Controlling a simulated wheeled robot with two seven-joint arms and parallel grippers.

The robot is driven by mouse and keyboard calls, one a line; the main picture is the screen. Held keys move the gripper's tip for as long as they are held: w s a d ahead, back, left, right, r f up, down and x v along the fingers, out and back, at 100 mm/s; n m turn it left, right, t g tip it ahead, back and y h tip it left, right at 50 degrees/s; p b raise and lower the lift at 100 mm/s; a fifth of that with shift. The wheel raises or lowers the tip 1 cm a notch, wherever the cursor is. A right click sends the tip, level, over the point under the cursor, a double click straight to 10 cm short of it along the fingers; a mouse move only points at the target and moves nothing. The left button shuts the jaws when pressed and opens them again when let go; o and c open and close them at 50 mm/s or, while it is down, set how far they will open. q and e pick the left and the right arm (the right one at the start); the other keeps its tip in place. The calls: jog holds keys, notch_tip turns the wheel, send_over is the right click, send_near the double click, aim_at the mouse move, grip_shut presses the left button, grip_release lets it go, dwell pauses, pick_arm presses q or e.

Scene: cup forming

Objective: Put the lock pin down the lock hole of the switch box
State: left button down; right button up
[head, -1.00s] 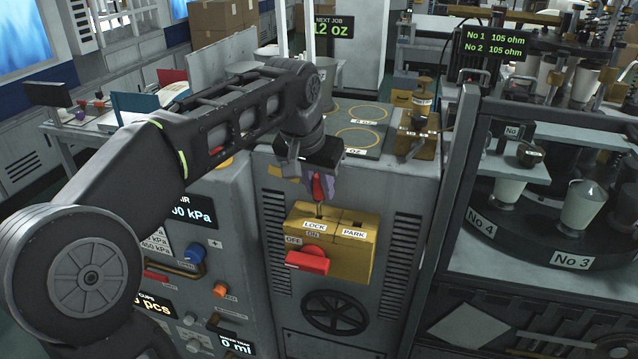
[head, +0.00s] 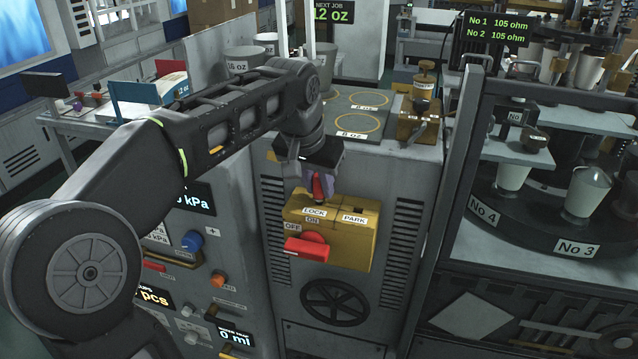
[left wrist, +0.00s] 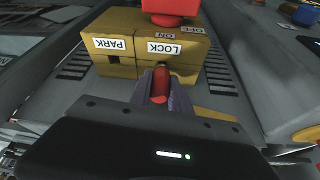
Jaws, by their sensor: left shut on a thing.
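The yellow switch box (head: 342,245) is on the front of the grey machine, with LOCK and PARK labels on top and a red switch handle (head: 307,249) by the OFF and ON marks. My left gripper (head: 318,190) is shut on the red lock pin (head: 317,186), right over the LOCK side of the box. In the left wrist view the red pin (left wrist: 160,84) sits between the fingers beside the LOCK label. The PARK hole (left wrist: 113,60) shows empty there. The pin's lower end and the lock hole are hidden, so I cannot tell how deep the pin is. My right gripper is not in view.
A black handwheel (head: 335,302) is below the box. A yellow-brown fixture (head: 420,118) stands on the machine top at the right. A framed cup carousel (head: 560,200) is further right. A panel with knobs and displays (head: 200,260) is at the left.

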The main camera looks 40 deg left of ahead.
pick_arm(q)
jog(key=c, duration=1.1)
grip_release()
jog(key=shift+c, duration=0.2)
jog(key=v, duration=0.7)
jog(key=shift+s+r, duration=0.15)
jog(key=shift+r, duration=0.25)
